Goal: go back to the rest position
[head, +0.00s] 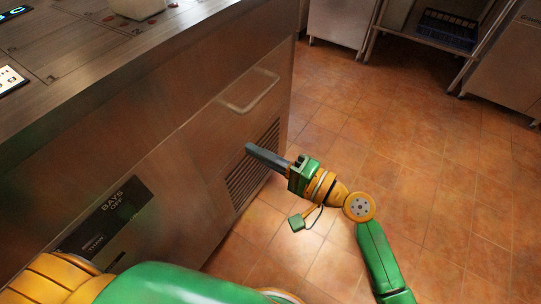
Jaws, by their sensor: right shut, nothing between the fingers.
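My right gripper (250,149) is at the middle of the head view, in front of the steel counter's side. Its long grey fingers are together and nothing shows between them. It points left, toward the vent slots (252,172) and below the bar handle (250,92); I cannot tell whether it touches the panel. My right arm, green and yellow, comes up from the bottom right. Part of my left arm shows at the bottom left, but the left gripper is out of view.
The steel counter (170,130) fills the left side, with a pale container (137,8) on top. The tiled floor (440,190) on the right is clear. Steel units stand at the back, with a dark blue crate (448,28) on a shelf.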

